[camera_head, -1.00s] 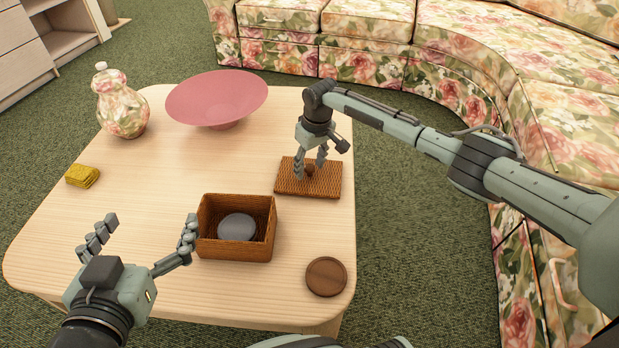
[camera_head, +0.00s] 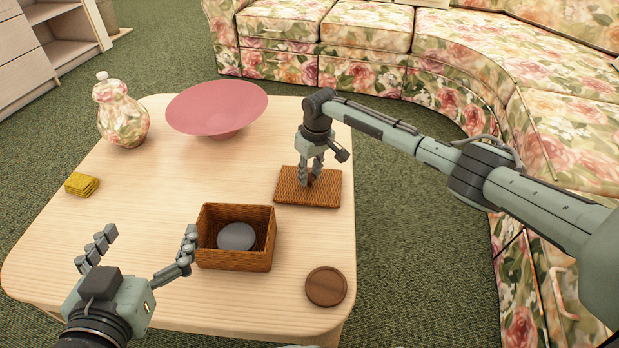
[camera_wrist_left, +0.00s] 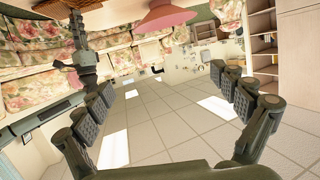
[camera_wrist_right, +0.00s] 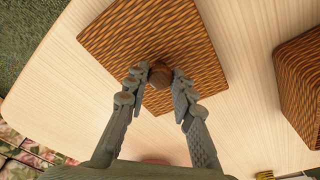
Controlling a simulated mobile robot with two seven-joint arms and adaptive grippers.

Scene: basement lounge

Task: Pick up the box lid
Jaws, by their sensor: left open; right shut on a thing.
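The box lid (camera_head: 325,193) is a brown woven rectangle with a round wooden knob, at the right side of the table. In the right wrist view the lid (camera_wrist_right: 190,45) fills the top middle. My right gripper (camera_head: 312,178) is shut on the lid's knob (camera_wrist_right: 160,75), with a finger on each side of it. I cannot tell that the lid is off the table. The open woven box (camera_head: 235,259) stands nearer, with a grey rounded object (camera_head: 236,237) inside. My left gripper (camera_head: 140,256) is open and empty, its right finger beside the box's left wall.
A round wooden coaster (camera_head: 326,286) lies at the table's near right corner. A pink bowl (camera_head: 216,105), a floral jar (camera_head: 122,115) and a yellow stack (camera_head: 82,184) stand on the left and far parts. The table's middle is clear. A floral sofa (camera_head: 365,70) curves behind.

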